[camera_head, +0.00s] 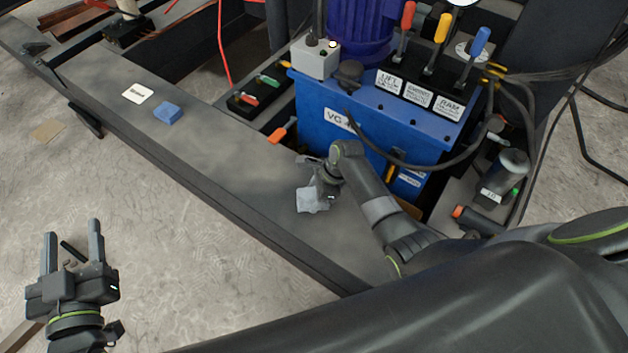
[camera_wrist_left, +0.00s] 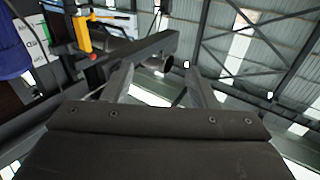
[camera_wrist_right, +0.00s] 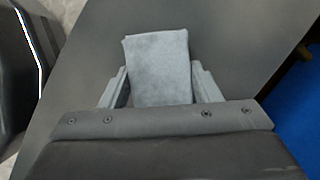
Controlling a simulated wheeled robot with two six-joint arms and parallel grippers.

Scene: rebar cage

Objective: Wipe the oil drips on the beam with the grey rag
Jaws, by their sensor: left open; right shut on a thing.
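The grey rag (camera_head: 312,201) is a folded cloth at the near part of the dark beam (camera_head: 232,165). My right gripper (camera_head: 318,186) is shut on the rag, just above or touching the beam top. In the right wrist view the rag (camera_wrist_right: 158,68) sticks out between the two fingers (camera_wrist_right: 157,90) against the beam surface (camera_wrist_right: 230,40). My left gripper (camera_head: 72,240) is open and empty, out over the floor left of the beam. In the left wrist view its fingers (camera_wrist_left: 160,85) point up towards the roof. I cannot make out distinct oil drips on the beam.
A blue hydraulic unit (camera_head: 370,125) with levers stands right of the beam, a dark hose looping past my right arm. A blue sponge-like block (camera_head: 167,112) and a white card (camera_head: 137,94) lie on the far beam. An orange-handled tool (camera_head: 282,132) lies near the unit.

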